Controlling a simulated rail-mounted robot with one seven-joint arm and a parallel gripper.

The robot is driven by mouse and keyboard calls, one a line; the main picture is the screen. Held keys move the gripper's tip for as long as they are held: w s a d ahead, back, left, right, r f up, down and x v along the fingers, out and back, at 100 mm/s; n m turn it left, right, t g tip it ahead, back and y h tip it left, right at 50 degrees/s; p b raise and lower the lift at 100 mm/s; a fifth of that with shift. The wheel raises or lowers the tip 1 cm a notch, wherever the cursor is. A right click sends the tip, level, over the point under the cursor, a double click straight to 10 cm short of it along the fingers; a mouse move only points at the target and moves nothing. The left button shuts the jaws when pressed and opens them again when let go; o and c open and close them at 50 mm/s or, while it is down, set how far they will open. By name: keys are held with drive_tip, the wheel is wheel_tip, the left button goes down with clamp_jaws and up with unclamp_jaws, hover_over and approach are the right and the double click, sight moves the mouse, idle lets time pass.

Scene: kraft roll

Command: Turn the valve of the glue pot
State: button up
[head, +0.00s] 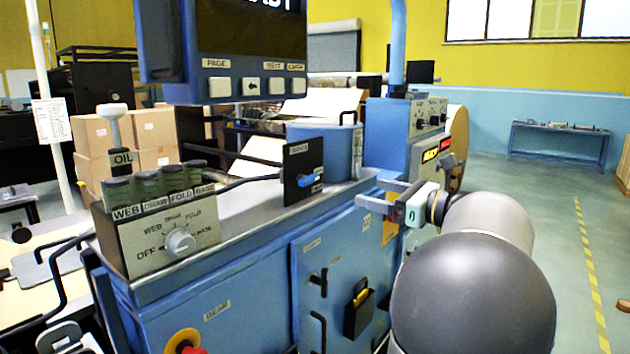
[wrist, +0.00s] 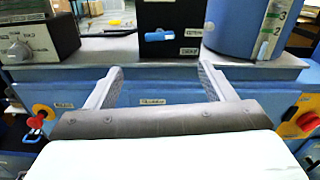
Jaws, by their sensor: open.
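The glue pot (head: 318,138) is a blue cylinder standing on the metal-topped blue cabinet; it also shows at the upper right of the wrist view (wrist: 235,28). A black panel (head: 297,172) stands beside it with a small blue valve handle (head: 310,179). In the wrist view the handle (wrist: 158,36) lies roughly level across the panel's face, with small labels right of and below it. My gripper (head: 374,193) is open and empty, apart from the panel. In the wrist view its fingers (wrist: 160,72) point toward the cabinet's top edge, below and short of the handle.
A control box (head: 165,238) with a white knob and several dark caps stands left on the cabinet top. A display with buttons (head: 250,85) hangs above. The cabinet front has black handles and a red knob (head: 184,342). Open floor lies to the right.

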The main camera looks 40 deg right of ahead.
sight(312, 179)
drive_tip(key=p+x, duration=0.2)
drive_tip(key=x, duration=1.4)
drive_tip(key=shift+s+a+f, duration=0.1)
drive_tip(key=shift+a, duration=0.05)
drive_tip(key=c, duration=1)
